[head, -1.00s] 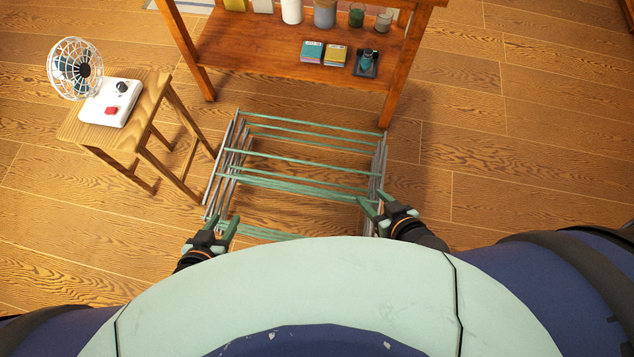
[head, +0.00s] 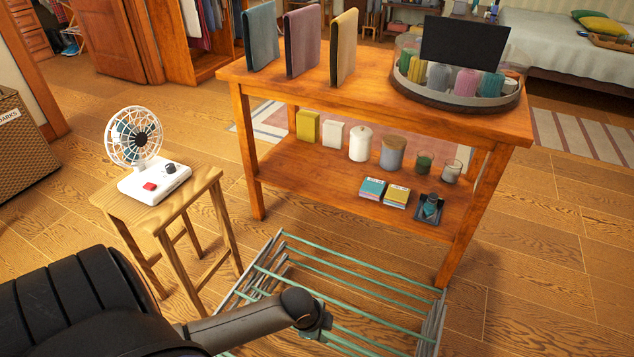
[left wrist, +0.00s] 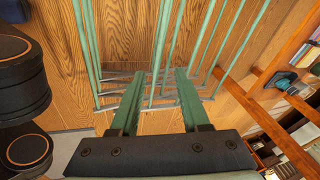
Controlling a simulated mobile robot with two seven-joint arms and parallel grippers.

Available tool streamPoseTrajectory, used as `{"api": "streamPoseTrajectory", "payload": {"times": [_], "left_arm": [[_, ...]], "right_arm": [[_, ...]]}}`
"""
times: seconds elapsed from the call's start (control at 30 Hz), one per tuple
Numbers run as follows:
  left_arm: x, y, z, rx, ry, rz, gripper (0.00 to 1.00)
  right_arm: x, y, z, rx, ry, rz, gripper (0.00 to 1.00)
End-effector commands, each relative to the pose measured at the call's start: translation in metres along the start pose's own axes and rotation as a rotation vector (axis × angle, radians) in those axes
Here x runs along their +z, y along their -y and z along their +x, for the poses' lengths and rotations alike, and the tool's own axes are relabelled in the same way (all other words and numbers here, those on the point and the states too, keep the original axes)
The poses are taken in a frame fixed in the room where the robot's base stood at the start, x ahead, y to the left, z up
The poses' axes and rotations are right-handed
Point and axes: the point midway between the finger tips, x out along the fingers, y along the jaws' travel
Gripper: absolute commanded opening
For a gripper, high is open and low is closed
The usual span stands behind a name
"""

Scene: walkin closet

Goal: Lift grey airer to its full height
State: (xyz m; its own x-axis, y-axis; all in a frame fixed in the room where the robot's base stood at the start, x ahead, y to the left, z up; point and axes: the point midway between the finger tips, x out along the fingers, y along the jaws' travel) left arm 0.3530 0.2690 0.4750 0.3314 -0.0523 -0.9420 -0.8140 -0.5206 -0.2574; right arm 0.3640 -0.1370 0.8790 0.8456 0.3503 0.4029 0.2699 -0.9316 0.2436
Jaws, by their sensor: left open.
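The grey airer (head: 432,322) stands low and folded down on the floor in front of the wooden table in the head view. It has grey side frames and pale green rods; its near part is cut off by the picture edge and partly covered by my left arm. In the left wrist view, the airer's green rods (left wrist: 88,45) and grey bars lie beyond my left gripper (left wrist: 160,74). That gripper is open, and a rod shows between its two green fingers; I cannot tell whether they touch it. My right gripper is in neither current view.
A wooden table (head: 290,165) with a lower shelf stands just behind the airer, bearing cloths, jars and boxes. A stool (head: 165,212) with a white fan (head: 140,150) stands at the left, close to the airer. Bare floor (head: 560,290) lies at the right.

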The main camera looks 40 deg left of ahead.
Motion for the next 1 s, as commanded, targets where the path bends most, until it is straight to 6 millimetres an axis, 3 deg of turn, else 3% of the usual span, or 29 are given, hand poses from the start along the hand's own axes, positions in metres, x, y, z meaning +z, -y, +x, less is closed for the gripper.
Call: {"api": "streamPoseTrajectory", "payload": {"times": [0.03, 0.1, 0.3, 0.43, 0.57, 1.0], "left_arm": [[0.014, 0.005, 0.027, 0.009, 0.034, 0.05, 0.46], [0.026, 0.013, 0.04, 0.031, 0.075, 0.114, 0.46], [0.049, 0.028, 0.055, 0.079, 0.149, 0.223, 0.46], [0.054, 0.032, 0.059, 0.092, 0.165, 0.246, 0.46], [0.056, 0.03, 0.074, 0.095, 0.165, 0.247, 0.46], [0.071, 0.024, 0.157, 0.092, 0.165, 0.247, 0.46]], "right_arm": [[0.001, 0.006, -0.009, -0.007, -0.081, -0.02, 0.5], [-0.016, 0.009, -0.013, -0.014, -0.181, -0.045, 0.5], [-0.049, 0.016, -0.027, -0.029, -0.36, -0.088, 0.5], [-0.056, 0.018, -0.031, -0.033, -0.399, -0.095, 0.5], [-0.049, 0.021, -0.034, -0.036, -0.4, -0.083, 0.5], [0.002, 0.039, -0.053, -0.057, -0.375, -0.039, 0.5]]}}
